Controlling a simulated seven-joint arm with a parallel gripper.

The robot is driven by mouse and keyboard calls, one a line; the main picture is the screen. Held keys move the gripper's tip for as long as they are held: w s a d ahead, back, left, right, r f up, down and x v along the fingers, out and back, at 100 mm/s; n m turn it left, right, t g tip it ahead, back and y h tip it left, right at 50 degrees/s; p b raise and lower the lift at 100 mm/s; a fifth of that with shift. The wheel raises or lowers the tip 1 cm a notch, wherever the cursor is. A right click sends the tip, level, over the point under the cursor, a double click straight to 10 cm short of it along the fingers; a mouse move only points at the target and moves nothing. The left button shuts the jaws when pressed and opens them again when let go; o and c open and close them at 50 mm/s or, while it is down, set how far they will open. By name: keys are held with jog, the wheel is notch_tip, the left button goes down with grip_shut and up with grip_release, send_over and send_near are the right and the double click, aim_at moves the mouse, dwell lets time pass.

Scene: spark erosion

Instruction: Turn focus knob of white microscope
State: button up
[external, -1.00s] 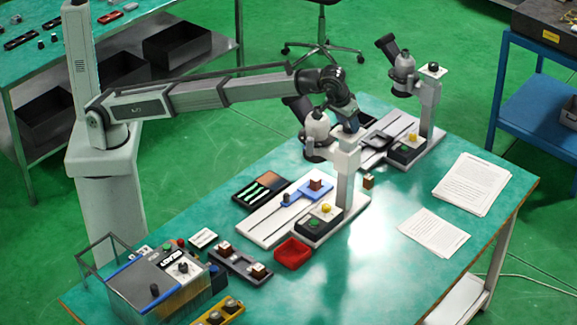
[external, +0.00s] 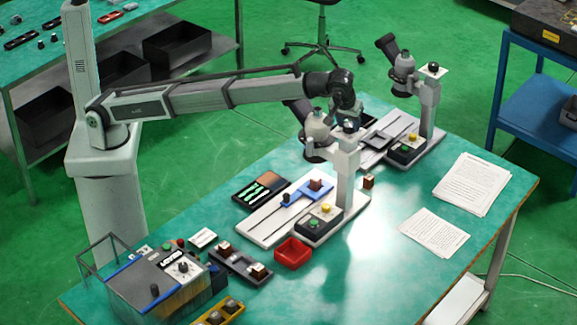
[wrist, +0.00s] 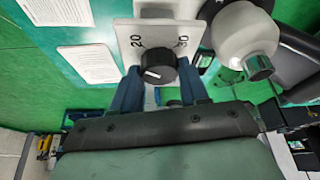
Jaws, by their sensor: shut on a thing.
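The near white microscope (external: 347,178) stands on the table with a blue stage holder (external: 307,191) on its base. Its black focus knob (wrist: 158,69) sits on a white plate (wrist: 182,32) marked 20 and 30 in the wrist view; a pale pointer line shows on the knob. My gripper (wrist: 160,82) has a blue finger on each side of the knob and is shut on it. In the external view my gripper (external: 348,122) is at the top of this microscope's column, and it hides the knob. The microscope's rounded head (wrist: 245,35) is right of the knob in the wrist view.
A second microscope (external: 428,108) with its own black top knob (external: 433,68) stands behind. A red tray (external: 293,252), a control box (external: 165,283) and a dark slide box (external: 262,190) are nearby. Papers (external: 472,184) lie on the right.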

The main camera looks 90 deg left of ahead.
jog(key=o, duration=1.1)
jog(key=shift+c, duration=0.2)
jog(key=v, duration=1.3)
jog(key=shift+r, duration=0.45)
